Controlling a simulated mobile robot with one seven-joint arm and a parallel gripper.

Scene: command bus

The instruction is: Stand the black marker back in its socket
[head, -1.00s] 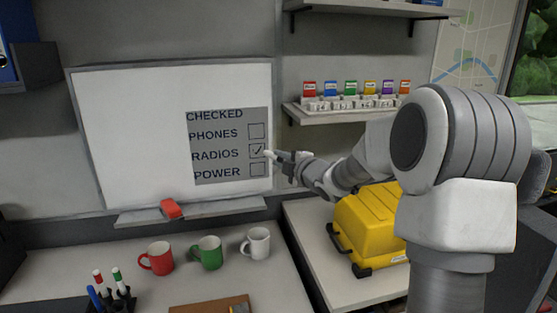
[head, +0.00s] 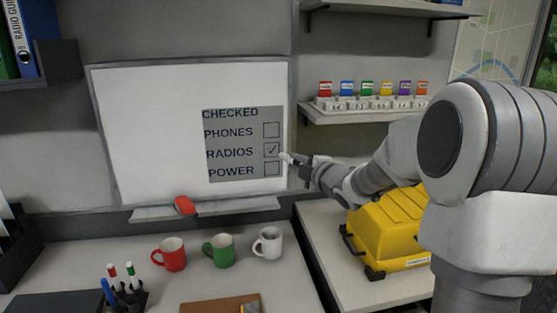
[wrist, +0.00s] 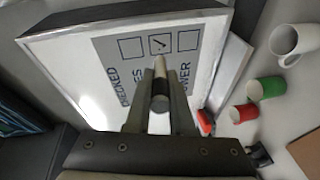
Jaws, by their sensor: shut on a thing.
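The black marker (wrist: 160,88) is between my gripper's fingers in the wrist view, with a white body and a dark band. Its pale end (head: 286,158) shows in the head view beside the RADIOS box. My gripper (head: 303,163) is shut on it, in front of the whiteboard's (head: 150,130) right side; whether the marker touches the board I cannot tell. The black marker holder (head: 137,299) stands on the desk at the lower left, with blue, red and green markers upright in it. Its black socket cannot be made out.
Red (head: 169,255), green (head: 219,251) and white (head: 268,243) mugs stand on the desk below the board. A red eraser (head: 184,205) lies on the board's tray. A yellow case (head: 395,228) is at the right. A shelf (head: 365,114) holds several coloured tags.

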